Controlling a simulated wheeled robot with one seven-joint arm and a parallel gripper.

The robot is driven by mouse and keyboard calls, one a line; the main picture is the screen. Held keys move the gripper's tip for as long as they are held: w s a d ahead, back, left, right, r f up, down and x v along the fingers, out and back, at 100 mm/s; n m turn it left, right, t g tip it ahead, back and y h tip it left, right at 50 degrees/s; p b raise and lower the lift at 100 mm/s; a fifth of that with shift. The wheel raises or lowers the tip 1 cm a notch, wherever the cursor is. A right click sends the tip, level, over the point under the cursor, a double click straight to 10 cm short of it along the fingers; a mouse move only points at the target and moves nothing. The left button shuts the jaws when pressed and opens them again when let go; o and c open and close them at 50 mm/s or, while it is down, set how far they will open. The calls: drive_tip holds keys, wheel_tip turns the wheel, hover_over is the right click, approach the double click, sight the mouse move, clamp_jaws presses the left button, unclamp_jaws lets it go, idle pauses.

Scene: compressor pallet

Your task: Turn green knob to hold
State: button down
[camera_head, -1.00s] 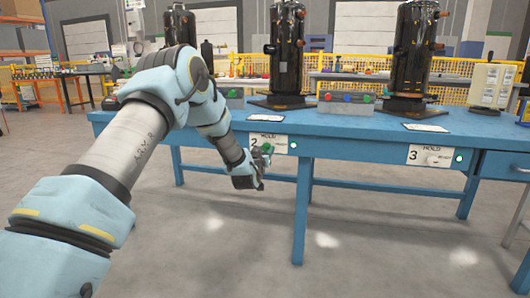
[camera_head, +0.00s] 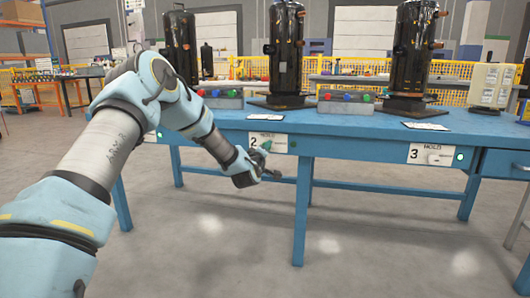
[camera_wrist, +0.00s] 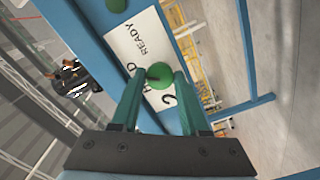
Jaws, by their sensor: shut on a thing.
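The green knob (camera_wrist: 158,77) is on a white label plate (camera_wrist: 136,42) on the blue bench's front edge. The plate reads 2, READY and HOLD, with HOLD partly covered. In the wrist view my gripper (camera_wrist: 160,78) has its teal fingers on either side of the knob, shut on it. In the head view the knob (camera_head: 266,145) shows just above my gripper (camera_head: 264,156), against the plate (camera_head: 258,141). The knob's exact pointing is hard to tell. The indicator (camera_head: 293,144) right of the plate looks dim green; in the wrist view the indicator (camera_wrist: 117,5) is dark green.
The blue bench (camera_head: 346,128) bears black compressors (camera_head: 286,50) and a grey box with coloured buttons (camera_head: 346,102). A plate marked 3 (camera_head: 431,154) with a white knob and a lit green indicator (camera_head: 460,156) is farther right. The floor before the bench is clear.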

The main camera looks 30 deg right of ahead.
drive_tip(key=n+b, duration=0.1)
drive_tip(key=n, duration=0.5)
drive_tip(key=shift+n, duration=0.3)
idle(0.4)
drive_tip(key=shift+c, duration=2.1)
unclamp_jaws()
drive_tip(key=p+v, duration=0.2)
drive_tip(key=v, duration=0.8)
drive_tip(key=shift+s+a, duration=0.3)
